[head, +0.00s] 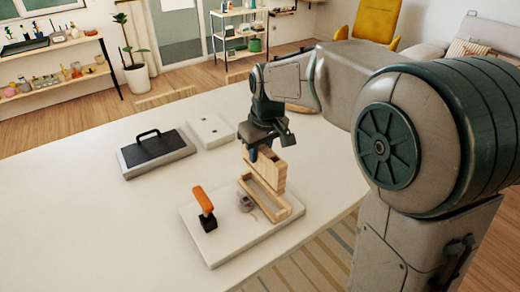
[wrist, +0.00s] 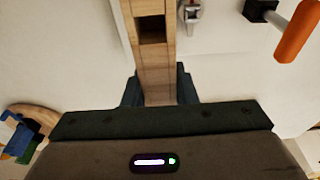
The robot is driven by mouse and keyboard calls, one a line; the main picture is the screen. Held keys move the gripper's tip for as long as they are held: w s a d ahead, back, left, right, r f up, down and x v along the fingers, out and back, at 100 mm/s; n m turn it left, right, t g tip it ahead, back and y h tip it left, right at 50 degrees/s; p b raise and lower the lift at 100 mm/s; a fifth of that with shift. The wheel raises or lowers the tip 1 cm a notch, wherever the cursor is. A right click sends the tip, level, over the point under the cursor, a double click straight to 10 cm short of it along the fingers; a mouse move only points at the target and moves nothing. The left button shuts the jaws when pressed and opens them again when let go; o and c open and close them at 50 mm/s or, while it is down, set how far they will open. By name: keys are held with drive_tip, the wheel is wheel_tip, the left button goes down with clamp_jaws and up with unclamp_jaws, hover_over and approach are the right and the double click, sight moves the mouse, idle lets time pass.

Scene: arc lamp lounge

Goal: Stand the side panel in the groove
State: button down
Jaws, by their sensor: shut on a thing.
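The side panel (head: 271,173) is a pale wooden board, upright under my gripper (head: 262,152). My gripper is shut on its upper edge. In the wrist view the wood (wrist: 156,70) runs up between the two dark fingers of my gripper (wrist: 158,92), and a dark square opening shows in it. The wooden holder with the groove (head: 284,214) lies on a white board (head: 225,247), just below and in front of the panel. The panel's lower edge is close to the holder's far end; I cannot tell whether it is in the groove. The groove's far part is hidden.
An orange-handled tool (head: 204,201) stands on the white board, with a small grey clamp-like part (head: 245,202) beside the holder. A dark-topped block with a handle (head: 155,153) and a white plate (head: 208,131) lie farther back. The table's left part is clear.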

sight(260, 176)
drive_tip(key=shift+f+b, duration=1.6)
drive_tip(key=shift+f, duration=0.75)
drive_tip(key=shift+f+b, duration=1.6)
drive_tip(key=shift+f, duration=0.45)
drive_tip(key=c, duration=1.1)
unclamp_jaws()
drive_tip(key=r, duration=0.4)
drive_tip(key=s+d+r, duration=0.1)
drive_tip(key=r, duration=0.4)
drive_tip(key=s+r, duration=0.1)
drive_tip(key=r, duration=0.3)
drive_tip(key=shift+s+d+r, duration=0.1)
drive_tip(key=shift+d+r, duration=0.1)
drive_tip(key=shift+r, duration=0.1)
drive_tip(key=s+d+f+m, duration=0.2)
drive_tip(key=s+d+f, duration=0.2)
drive_tip(key=s, duration=0.1)
drive_tip(key=s+d+f+m, duration=0.2)
drive_tip(key=s+d+f, duration=0.2)
drive_tip(key=s, duration=0.2)
drive_tip(key=s+d+f+m+t+h, duration=0.1)
drive_tip(key=s+d+f+m, duration=0.2)
drive_tip(key=s+d+f, duration=0.1)
drive_tip(key=shift+s+d+f, duration=0.2)
drive_tip(key=shift+s+d, duration=0.1)
drive_tip(key=shift+s, duration=0.3)
drive_tip(key=shift+s+d+f, duration=0.2)
drive_tip(key=shift+s+d, duration=0.05)
drive_tip(key=shift+s, duration=0.35)
